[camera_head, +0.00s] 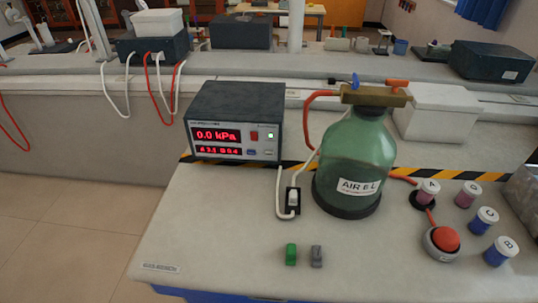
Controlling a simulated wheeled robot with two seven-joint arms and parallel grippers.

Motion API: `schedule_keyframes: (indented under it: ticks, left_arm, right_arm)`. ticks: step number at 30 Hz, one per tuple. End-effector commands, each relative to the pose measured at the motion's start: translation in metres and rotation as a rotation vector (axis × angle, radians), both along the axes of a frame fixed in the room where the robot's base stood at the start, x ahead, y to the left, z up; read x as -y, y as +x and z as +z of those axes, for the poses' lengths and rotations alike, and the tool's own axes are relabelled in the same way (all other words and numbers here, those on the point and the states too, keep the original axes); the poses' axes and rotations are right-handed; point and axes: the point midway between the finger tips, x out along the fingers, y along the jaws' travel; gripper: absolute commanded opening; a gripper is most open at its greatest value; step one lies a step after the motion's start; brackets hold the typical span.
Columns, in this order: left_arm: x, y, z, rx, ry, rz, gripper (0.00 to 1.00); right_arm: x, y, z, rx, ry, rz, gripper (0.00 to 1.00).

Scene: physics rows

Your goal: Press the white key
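A dark box with a red display reading 0.0 kPa (235,120) stands on the near bench. Its front has small keys: a red one (254,135), a white one with a green spot (270,136), a blue one (251,152) and a pale one below the white one, too small to tell. A separate white rocker or key (293,197) sits upright on a black plate on the bench, in front of the box, with a white cable beside it. Neither of my grippers is in view.
A green glass bottle labelled AIR 6 L (355,160) stands right of the box. A red button (446,239) and several lettered jars (481,221) are at the right. A green block (291,254) and a grey block (316,256) lie in front. The bench's front left is clear.

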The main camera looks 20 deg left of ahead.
Motion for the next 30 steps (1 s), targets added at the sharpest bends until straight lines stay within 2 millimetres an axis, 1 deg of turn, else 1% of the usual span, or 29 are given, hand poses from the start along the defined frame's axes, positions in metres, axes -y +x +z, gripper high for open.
schedule_keyframes:
  ticks: [1,6,7,30]
  left_arm:
    - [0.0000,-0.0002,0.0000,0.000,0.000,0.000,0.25]
    - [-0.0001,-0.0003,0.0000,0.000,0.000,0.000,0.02]
    - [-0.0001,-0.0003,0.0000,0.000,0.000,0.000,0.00]
    - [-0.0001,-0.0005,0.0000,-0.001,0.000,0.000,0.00]
  right_arm:
    - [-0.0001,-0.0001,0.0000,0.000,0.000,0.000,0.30]
    - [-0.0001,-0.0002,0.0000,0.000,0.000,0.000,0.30]
    - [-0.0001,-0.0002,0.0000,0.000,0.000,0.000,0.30]
    - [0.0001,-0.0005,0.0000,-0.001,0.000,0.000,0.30]
